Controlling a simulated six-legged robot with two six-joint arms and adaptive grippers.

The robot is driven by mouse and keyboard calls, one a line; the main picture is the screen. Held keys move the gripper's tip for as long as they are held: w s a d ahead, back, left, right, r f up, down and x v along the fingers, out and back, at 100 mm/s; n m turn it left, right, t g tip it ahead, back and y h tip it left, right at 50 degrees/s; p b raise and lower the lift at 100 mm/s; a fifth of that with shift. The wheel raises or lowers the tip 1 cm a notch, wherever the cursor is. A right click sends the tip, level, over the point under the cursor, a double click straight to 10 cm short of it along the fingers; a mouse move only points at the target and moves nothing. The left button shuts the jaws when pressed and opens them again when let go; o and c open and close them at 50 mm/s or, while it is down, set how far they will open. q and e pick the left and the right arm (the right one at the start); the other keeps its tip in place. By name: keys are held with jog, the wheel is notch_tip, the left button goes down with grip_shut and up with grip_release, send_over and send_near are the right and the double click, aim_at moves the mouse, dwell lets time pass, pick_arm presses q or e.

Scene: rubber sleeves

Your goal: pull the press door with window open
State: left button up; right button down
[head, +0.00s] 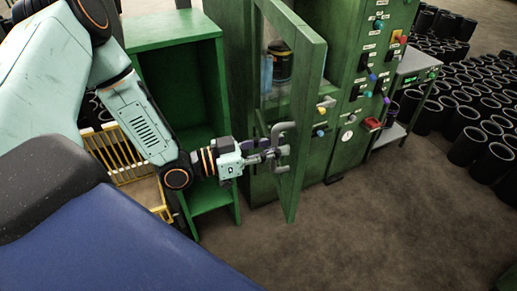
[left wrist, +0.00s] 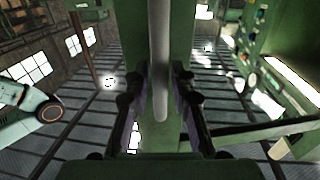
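The press door with window (head: 306,107) is a green framed panel, swung outward from the green press (head: 345,110), with an opening visible behind it. A grey handle (head: 283,131) is on its outer face. My left gripper (head: 275,152) is at this handle. In the left wrist view the handle is a grey vertical bar (left wrist: 160,60) between the two fingers of my left gripper (left wrist: 158,110), with the green door (left wrist: 160,145) behind it. The fingers look spread, with narrow gaps beside the bar; contact is hard to judge. My right gripper is not in view.
A green open cabinet (head: 180,42) stands left of the press, with a yellow rack (head: 118,152) beside it. A small side table (head: 412,66) and many black rubber sleeves (head: 468,145) are on the right. The brown floor (head: 380,230) in front of the door is clear.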

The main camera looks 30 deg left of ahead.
pick_arm(q)
jog(key=v, duration=0.6)
jog(key=shift+s+a, duration=0.15)
jog(key=shift+s, duration=0.1)
dwell(0.3)
jog(key=shift+s, duration=0.15)
dwell(0.4)
dwell(0.3)
